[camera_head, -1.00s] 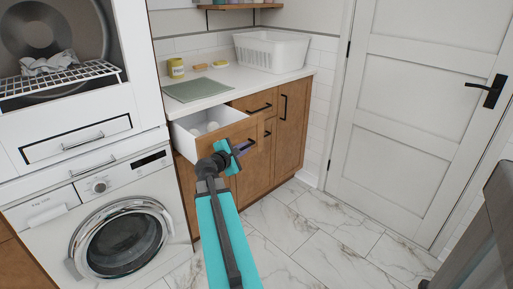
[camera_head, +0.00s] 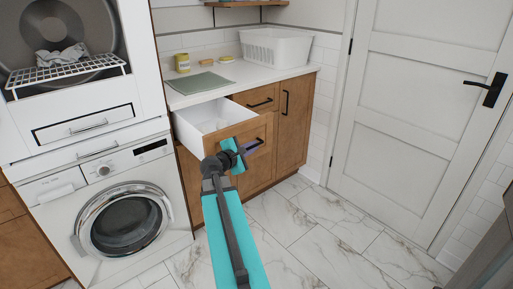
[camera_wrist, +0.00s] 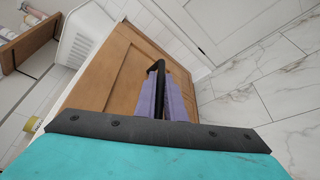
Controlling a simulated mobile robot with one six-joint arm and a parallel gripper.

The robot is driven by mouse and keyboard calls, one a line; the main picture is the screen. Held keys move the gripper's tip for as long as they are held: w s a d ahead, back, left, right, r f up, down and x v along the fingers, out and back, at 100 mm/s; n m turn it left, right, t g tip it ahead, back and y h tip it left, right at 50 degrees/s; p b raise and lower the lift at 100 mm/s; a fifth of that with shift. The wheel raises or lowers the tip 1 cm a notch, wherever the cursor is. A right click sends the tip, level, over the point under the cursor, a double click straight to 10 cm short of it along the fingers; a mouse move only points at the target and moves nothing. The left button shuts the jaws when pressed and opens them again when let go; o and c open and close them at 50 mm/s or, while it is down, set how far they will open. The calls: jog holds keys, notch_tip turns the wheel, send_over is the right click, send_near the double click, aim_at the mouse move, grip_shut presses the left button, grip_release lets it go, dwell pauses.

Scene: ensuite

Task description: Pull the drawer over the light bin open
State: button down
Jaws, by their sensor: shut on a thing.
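A wooden-front drawer (camera_head: 222,140) with a white inside stands open below the counter, pulled well out from the cabinet. My gripper (camera_head: 252,148) is at the black bar handle on its front. In the wrist view, the purple fingers of my gripper (camera_wrist: 163,95) are on both sides of the black handle (camera_wrist: 157,68), shut on it. The wooden front (camera_wrist: 118,70) shows beyond them. No bin shows under the drawer; my arm and the cabinet doors cover that area.
A washing machine (camera_head: 120,205) stands at left and a white door (camera_head: 415,110) at right. The marble floor (camera_head: 320,240) between is clear.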

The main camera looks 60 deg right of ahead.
jog(key=shift+w+a, duration=0.2)
jog(key=shift+w, duration=0.05)
jog(key=c, duration=2.1)
grip_release()
jog(key=shift+a, duration=0.1)
jog(key=shift+s, duration=0.1)
jog(key=shift+s, duration=0.1)
jog(key=b+v, duration=0.1)
jog(key=v, duration=0.4)
jog(key=shift+a+b, duration=0.1)
jog(key=shift+b, duration=0.2)
jog(key=shift+b, duration=0.9)
jog(key=b, duration=0.5)
jog(key=shift+a+r, duration=0.2)
jog(key=shift+a, duration=0.2)
